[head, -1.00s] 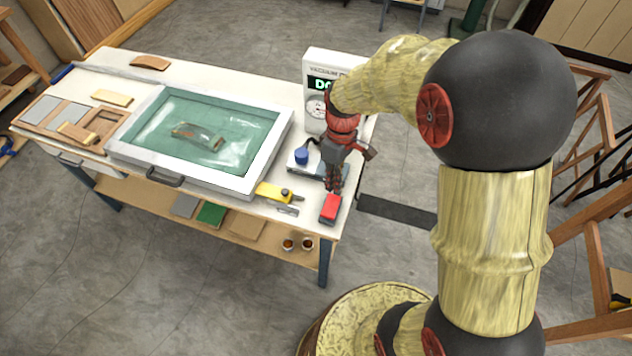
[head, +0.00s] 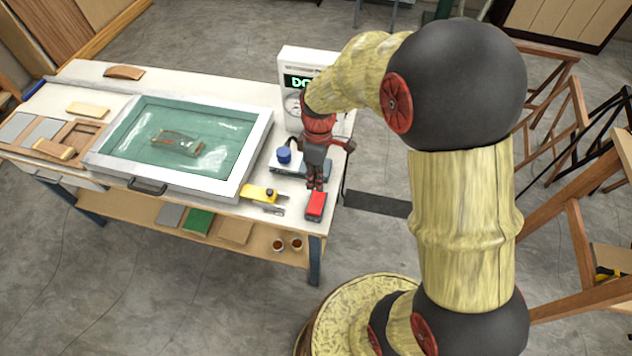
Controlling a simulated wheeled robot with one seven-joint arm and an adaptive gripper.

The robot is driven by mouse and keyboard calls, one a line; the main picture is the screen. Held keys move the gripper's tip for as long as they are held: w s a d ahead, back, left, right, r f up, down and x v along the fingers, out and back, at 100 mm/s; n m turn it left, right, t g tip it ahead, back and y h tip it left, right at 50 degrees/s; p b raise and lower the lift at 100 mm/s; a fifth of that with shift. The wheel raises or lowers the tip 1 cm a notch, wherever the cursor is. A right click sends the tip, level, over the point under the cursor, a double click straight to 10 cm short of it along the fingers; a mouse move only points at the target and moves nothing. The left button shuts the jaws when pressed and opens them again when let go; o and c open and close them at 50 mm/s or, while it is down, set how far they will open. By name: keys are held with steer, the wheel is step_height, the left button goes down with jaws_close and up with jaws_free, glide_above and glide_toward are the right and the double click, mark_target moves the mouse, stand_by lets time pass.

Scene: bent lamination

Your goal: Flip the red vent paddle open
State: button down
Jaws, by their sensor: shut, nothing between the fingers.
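The red vent paddle (head: 316,204) is a small red block on a dark base near the front right corner of the white bench. Whether it stands open or closed cannot be told at this size. My gripper (head: 315,186) points down just behind the paddle, with its fingers together and nothing seen between them. Its fingertips look close to the paddle's far end; contact cannot be made out. My gripper and wrist hide part of the pump plate behind.
A white-framed press with a green membrane (head: 220,131) fills the bench's middle. A blue knob (head: 284,155) stands left of my gripper. A yellow tool (head: 258,193) lies left of the paddle. The vacuum gauge box (head: 292,60) stands behind, partly hidden by my arm.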

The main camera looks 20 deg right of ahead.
mark_target(314, 211)
steer(key=f, duration=0.3)
steer(key=f+b, duration=0.1)
steer(key=f, duration=0.3)
steer(key=s+f, duration=0.1)
steer(key=f, duration=0.2)
steer(key=shift+a+f+b, duration=0.35)
steer(key=shift+a+f, duration=0.05)
steer(key=shift+s, duration=0.1)
steer(key=shift+s+a+f+t+h+b, duration=0.25)
steer(key=shift+f+t+h+b, duration=0.15)
steer(key=shift+f, duration=0.2)
steer(key=shift+w+d, duration=0.1)
steer(key=shift+r+p, duration=0.75)
steer(key=shift+r, duration=0.15)
